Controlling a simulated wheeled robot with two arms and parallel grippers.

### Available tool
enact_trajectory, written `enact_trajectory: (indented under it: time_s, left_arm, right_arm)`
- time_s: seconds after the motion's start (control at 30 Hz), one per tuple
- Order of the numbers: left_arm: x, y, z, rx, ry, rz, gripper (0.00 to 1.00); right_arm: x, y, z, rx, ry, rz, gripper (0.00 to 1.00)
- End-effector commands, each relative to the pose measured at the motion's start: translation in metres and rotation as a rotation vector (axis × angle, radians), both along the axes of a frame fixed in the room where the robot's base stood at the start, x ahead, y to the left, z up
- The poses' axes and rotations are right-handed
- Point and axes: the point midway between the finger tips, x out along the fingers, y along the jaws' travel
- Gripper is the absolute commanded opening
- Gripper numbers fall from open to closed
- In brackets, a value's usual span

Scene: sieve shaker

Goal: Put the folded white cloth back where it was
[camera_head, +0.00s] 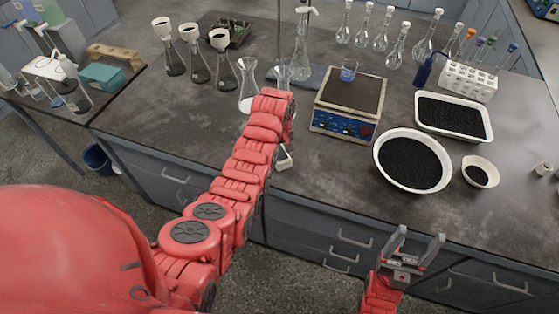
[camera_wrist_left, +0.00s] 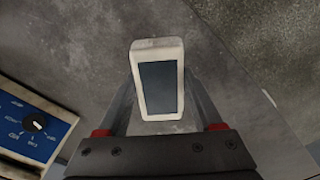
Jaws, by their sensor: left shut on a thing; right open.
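I see no clearly folded white cloth in either view. My left gripper (camera_wrist_left: 160,97) is shut on a white block with a dark rectangular face (camera_wrist_left: 159,47), which looks more like a small device than a cloth. In the head view this white block (camera_head: 285,160) shows at the end of my left arm, near the front edge of the bench, left of the scale; the arm hides most of the gripper. I cannot tell whether the block touches the bench. My right gripper (camera_head: 414,243) is open and empty, in front of the bench's front edge.
A round bowl (camera_head: 381,170) and a tray (camera_head: 490,125) hold dark grains. A flask (camera_head: 247,90) stands behind my left arm.

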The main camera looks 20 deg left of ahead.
Motion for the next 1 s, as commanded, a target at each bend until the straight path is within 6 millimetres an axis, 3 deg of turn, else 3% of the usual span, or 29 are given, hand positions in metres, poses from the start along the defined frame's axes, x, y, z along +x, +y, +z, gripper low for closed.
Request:
enact_trajectory:
  time_s: [0.17, 0.5, 0.93, 0.97, 1.0]
  left_arm:
    - [0.0, 0.001, -0.004, -0.001, 0.006, 0.0, 0.0]
    - [0.0, 0.001, -0.031, 0.0, 0.004, 0.001, 0.0]
    - [0.001, 0.001, -0.041, 0.0, 0.001, 0.0, 0.0]
    - [0.001, 0.001, -0.04, 0.0, 0.001, 0.0, 0.71]
    - [0.001, 0.001, -0.039, 0.0, 0.001, 0.0, 0.78]
  right_arm:
    - [0.0, 0.0, 0.004, 0.0, 0.0, 0.0, 0.67]
    - [0.0, 0.0, 0.019, 0.0, 0.0, 0.0, 0.67]
    - [0.0, 0.0, 0.014, 0.0, 0.0, 0.0, 0.67]
    - [0.0, 0.0, 0.015, 0.0, 0.0, 0.0, 0.67]
    - [0.0, 0.0, 0.016, 0.0, 0.0, 0.0, 0.67]
